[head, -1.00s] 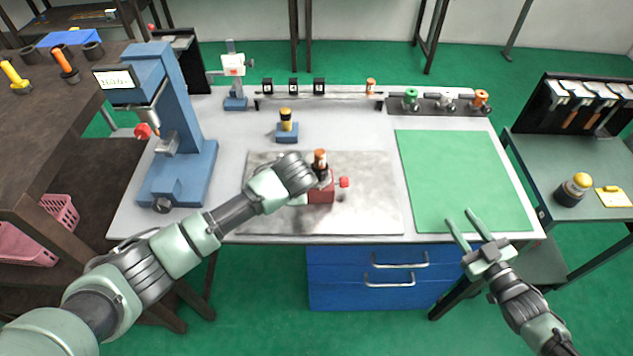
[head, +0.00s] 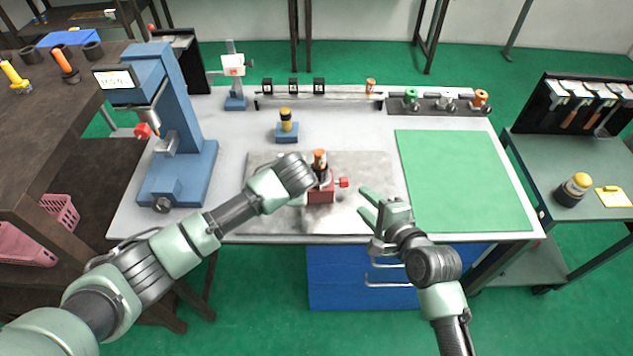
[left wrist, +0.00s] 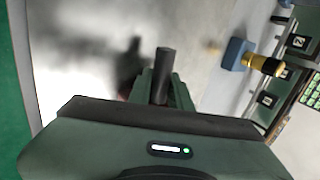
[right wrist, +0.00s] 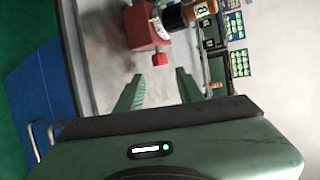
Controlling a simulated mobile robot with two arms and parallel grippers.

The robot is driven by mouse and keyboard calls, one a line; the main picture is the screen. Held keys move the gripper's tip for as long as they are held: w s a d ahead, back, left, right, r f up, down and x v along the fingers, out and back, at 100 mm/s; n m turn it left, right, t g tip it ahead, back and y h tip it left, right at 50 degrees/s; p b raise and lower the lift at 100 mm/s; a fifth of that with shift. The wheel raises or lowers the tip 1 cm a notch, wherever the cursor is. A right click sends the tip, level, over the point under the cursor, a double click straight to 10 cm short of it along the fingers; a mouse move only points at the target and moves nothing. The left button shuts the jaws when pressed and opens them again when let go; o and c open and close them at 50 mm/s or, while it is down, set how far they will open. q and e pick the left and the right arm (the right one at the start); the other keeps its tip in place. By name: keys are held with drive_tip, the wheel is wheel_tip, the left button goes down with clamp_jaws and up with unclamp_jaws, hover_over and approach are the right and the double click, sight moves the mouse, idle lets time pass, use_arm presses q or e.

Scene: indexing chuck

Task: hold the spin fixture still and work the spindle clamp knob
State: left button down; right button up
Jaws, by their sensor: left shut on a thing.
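The spin fixture (head: 321,196) is a red block on the grey plate, with an orange-topped dark cylinder upright in it. It also shows in the right wrist view (right wrist: 145,28). The red clamp knob (head: 343,182) sticks out on its right side and shows in the right wrist view (right wrist: 160,59). My left gripper (head: 313,184) is at the fixture's left side, shut on it. In the left wrist view a dark rod stands between its fingers (left wrist: 163,84); the rest is hidden. My right gripper (head: 370,203) is open and empty, right of and nearer than the knob, apart from it.
A blue stand with a yellow-and-black plug (head: 286,127) is behind the fixture. A blue press (head: 180,150) stands at left. A green mat (head: 465,180) lies clear at right. A rail with black blocks (head: 294,88) runs along the back.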

sight(346, 183)
drive_tip(key=x, duration=1)
drive_tip(key=shift+w+a+f, duration=0.15)
drive_tip(key=shift+c, duration=0.4)
clamp_jaws()
idle(0.8)
